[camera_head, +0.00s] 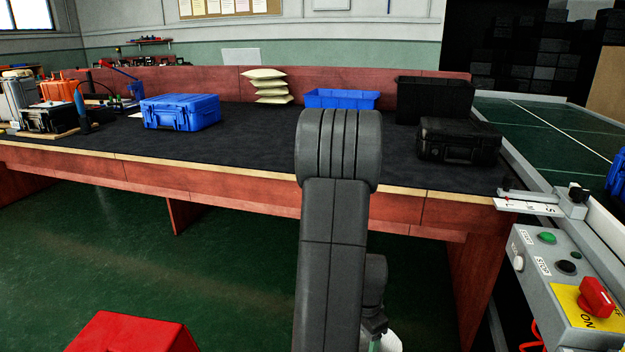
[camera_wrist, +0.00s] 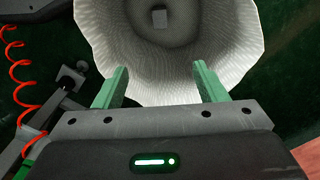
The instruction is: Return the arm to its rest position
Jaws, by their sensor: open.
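My gripper (camera_wrist: 157,80) shows in the wrist view with its two green fingers spread apart and nothing between them. Beyond the fingers is a white, ribbed, open-topped container (camera_wrist: 240,50) with a small grey block (camera_wrist: 159,18) at its bottom. In the head view my dark arm stands in the middle of the picture, in front of the bench. The gripper itself is mostly hidden behind the arm there, low in the picture.
A bench (camera_head: 240,160) holds a blue case (camera_head: 180,112), a blue bin (camera_head: 341,99), a black bin (camera_head: 434,100), a black case (camera_head: 458,141) and stacked bags (camera_head: 268,87). A control box (camera_head: 560,290) stands at right, a red object (camera_head: 132,332) at lower left. A coiled red cable (camera_wrist: 20,75) hangs beside the gripper.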

